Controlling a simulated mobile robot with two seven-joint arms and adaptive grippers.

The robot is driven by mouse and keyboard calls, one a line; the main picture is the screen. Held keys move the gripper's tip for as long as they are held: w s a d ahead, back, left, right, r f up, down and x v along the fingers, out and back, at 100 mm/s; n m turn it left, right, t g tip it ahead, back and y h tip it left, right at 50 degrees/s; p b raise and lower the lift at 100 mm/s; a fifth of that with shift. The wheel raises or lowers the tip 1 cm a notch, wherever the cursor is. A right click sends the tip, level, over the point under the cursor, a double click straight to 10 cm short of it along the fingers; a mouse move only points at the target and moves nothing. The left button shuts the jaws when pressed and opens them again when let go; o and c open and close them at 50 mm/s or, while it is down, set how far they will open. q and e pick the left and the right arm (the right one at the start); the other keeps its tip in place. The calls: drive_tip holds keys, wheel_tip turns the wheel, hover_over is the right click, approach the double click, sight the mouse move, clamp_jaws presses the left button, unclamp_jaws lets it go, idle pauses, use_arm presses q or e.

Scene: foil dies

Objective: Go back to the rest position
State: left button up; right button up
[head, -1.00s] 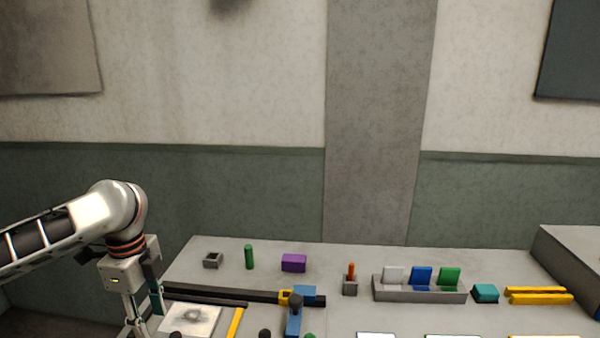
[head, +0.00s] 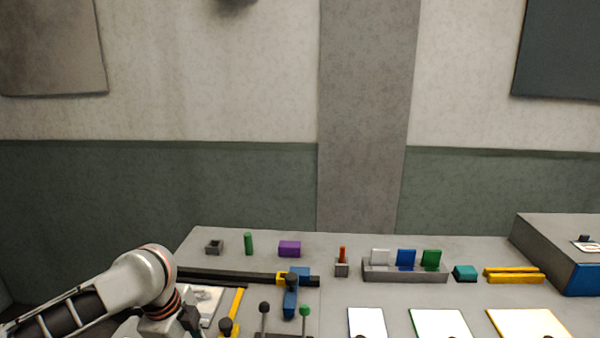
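My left arm comes in from the lower left in the head view. Its wrist bends down at the table's left front, and its gripper is below the picture edge. My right arm and gripper do not show. The grey table (head: 340,312) carries a dark rail with a blue and yellow clamp (head: 291,287). A white plate (head: 207,298) is partly hidden behind my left wrist, beside a yellow bar (head: 237,302).
A grey holder (head: 405,276) has white, blue and green dies. Near it are a teal block (head: 465,273), yellow bars (head: 513,275) and a large grey box (head: 560,235). A purple block (head: 290,249) stands at the back. White, green and yellow-edged panels (head: 440,323) lie in front.

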use_arm(q)
drive_tip(key=s+d+f+n+t+h, duration=0.2)
drive_tip(key=s+d+f+n+t, duration=0.2)
drive_tip(key=d+f, duration=0.25)
drive_tip(key=s+a+f+n+t+y, duration=0.15)
drive_tip(key=s+a+n+y, duration=0.25)
drive_tip(key=s+a, duration=0.45)
drive_tip(key=s+a+f+n+g+y, duration=0.15)
drive_tip(key=s+a+n+y, duration=0.3)
drive_tip(key=a, duration=0.75)
drive_tip(key=d+f+n+t+h, duration=0.3)
drive_tip(key=d+f+h, duration=0.4)
drive_tip(key=d+f, duration=0.7)
wheel_tip(320, 180, down, 2)
drive_tip(key=shift+t, duration=0.6)
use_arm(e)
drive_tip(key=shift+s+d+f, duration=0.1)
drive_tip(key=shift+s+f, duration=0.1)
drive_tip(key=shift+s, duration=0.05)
use_arm(q)
drive_tip(key=shift+s+h, duration=0.1)
drive_tip(key=shift+h, duration=0.15)
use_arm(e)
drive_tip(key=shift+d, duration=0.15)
